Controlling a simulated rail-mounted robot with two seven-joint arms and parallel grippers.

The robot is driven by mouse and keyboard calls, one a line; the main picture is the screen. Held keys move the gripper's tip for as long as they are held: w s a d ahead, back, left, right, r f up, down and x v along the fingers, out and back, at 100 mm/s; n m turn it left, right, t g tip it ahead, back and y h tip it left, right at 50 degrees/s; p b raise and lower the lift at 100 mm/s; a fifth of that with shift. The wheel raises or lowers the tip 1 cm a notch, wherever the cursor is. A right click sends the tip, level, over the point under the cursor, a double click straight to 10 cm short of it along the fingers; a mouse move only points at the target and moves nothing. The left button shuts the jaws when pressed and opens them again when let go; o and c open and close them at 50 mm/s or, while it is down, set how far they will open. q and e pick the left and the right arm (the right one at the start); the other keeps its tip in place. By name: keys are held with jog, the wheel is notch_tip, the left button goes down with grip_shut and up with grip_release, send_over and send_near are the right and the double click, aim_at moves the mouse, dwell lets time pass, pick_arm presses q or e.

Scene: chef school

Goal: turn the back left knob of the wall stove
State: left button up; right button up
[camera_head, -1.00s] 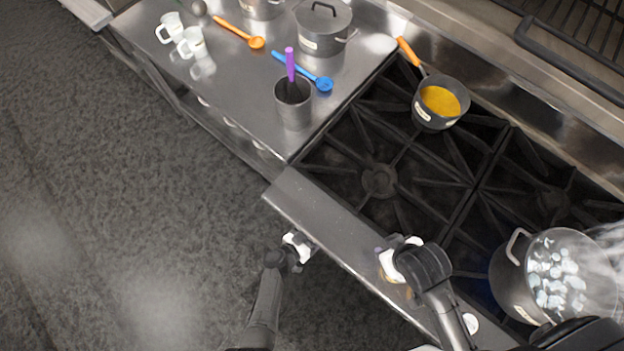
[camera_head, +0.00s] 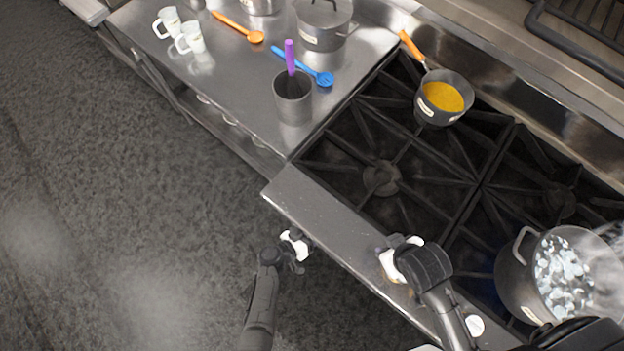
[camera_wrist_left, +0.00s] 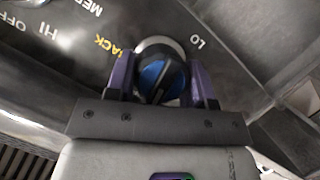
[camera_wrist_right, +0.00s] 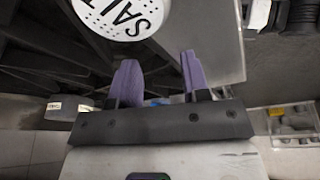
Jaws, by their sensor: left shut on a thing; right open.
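The wall stove (camera_head: 347,240) stands at the right, its front edge running diagonally down the head view. In the left wrist view a round knob (camera_wrist_left: 160,78), blue and black with a silver ring, sits on the dark panel marked BACK, LO, MED, HI and OFF. My left gripper (camera_wrist_left: 163,88) is shut on this knob, one purple finger on each side. In the head view my left gripper (camera_head: 303,243) is at the stove's front, the knob hidden. My right gripper (camera_wrist_right: 158,76) is open and empty; in the head view it (camera_head: 385,258) is over the front edge.
A pan of orange liquid (camera_head: 443,98) and a steaming pot (camera_head: 515,270) stand on the burners. A white SALT top (camera_wrist_right: 122,14) is close to my right gripper. A steel counter (camera_head: 225,75) holds mugs, spoons and pots. The floor at left is clear.

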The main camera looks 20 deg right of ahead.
dwell(0.3)
pick_arm(q)
jog(key=o, duration=0.9)
jog(key=v, duration=1.4)
jog(key=shift+f, duration=0.1)
